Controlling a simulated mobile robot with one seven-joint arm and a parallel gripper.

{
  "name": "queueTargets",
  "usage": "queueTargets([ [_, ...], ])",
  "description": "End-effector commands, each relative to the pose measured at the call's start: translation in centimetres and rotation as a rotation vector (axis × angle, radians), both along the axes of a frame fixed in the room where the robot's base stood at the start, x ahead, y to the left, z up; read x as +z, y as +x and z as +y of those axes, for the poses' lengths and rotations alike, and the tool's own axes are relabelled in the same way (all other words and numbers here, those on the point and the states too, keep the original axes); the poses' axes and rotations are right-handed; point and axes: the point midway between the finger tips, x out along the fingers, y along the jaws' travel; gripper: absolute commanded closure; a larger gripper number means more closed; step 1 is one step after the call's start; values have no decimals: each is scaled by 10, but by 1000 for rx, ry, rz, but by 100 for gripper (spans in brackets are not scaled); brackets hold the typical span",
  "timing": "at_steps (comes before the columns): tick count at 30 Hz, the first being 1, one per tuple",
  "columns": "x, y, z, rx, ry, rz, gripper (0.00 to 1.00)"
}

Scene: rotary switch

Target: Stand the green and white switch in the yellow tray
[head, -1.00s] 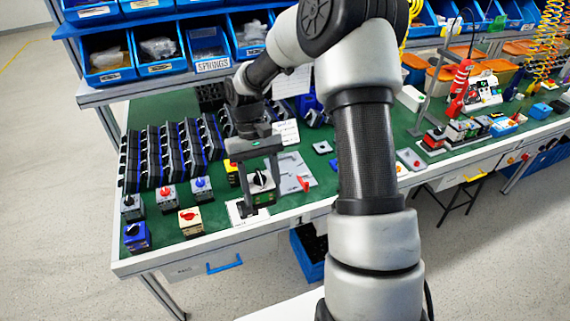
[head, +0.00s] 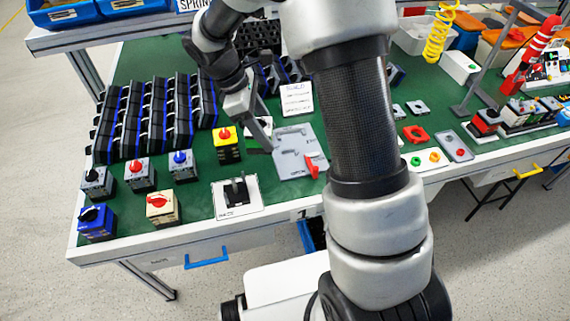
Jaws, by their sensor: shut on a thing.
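My gripper (head: 261,138) is over the middle of the green bench top, left of the grey plate. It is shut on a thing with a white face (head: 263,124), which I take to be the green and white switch. The finger and wrist hide most of it, and its green part does not stand out against the green mat. I cannot make out a yellow tray in this view.
A white plate with a black holder (head: 237,192) lies at the front edge. A yellow switch (head: 227,145) stands close left of my gripper. The grey plate with a red lever (head: 300,152) lies to its right. Several switches and black racks (head: 150,115) fill the left.

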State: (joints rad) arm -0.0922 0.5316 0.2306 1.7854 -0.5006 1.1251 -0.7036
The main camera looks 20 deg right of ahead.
Motion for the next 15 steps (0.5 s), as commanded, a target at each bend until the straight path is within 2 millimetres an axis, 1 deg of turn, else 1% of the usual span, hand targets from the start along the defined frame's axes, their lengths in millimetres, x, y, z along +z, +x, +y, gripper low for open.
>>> queueTargets([
  [1, -11, 2, 5, 93, -2, -5, 78],
  [3, -13, 4, 9, 195, -3, -3, 78],
  [6, -16, 6, 11, 268, -2, -1, 78],
  [8, -22, 6, 12, 282, -2, 3, 78],
  [15, -65, 6, 11, 281, -1, 4, 78],
])
